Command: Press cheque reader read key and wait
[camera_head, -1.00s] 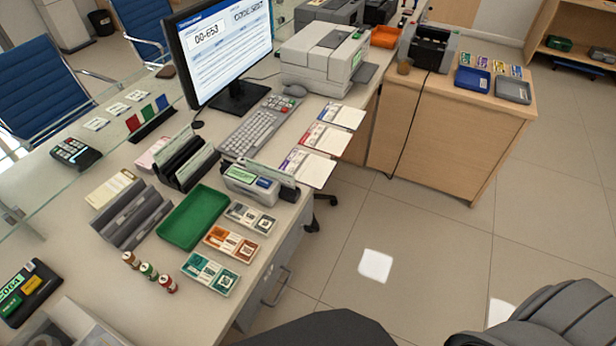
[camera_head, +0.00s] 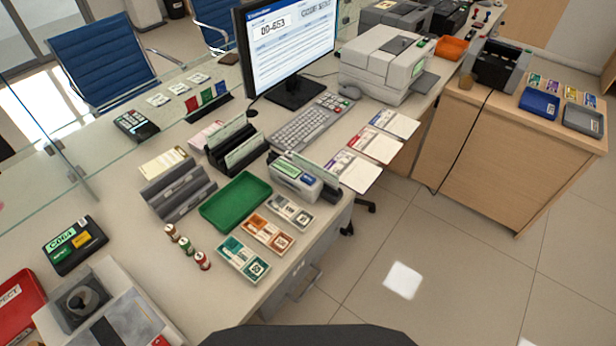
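A small light grey device (camera_head: 291,182), which looks like the cheque reader, stands on the teller counter (camera_head: 215,303) near its front edge, just right of the picture's middle line of trays. It has a green display on top and a blue patch beside it. A darker upright part runs along its back. The labels on it are too small to read, so I cannot tell which part is the read key. Neither of my grippers shows in the head view.
Open tiled floor (camera_head: 440,270) is at right.

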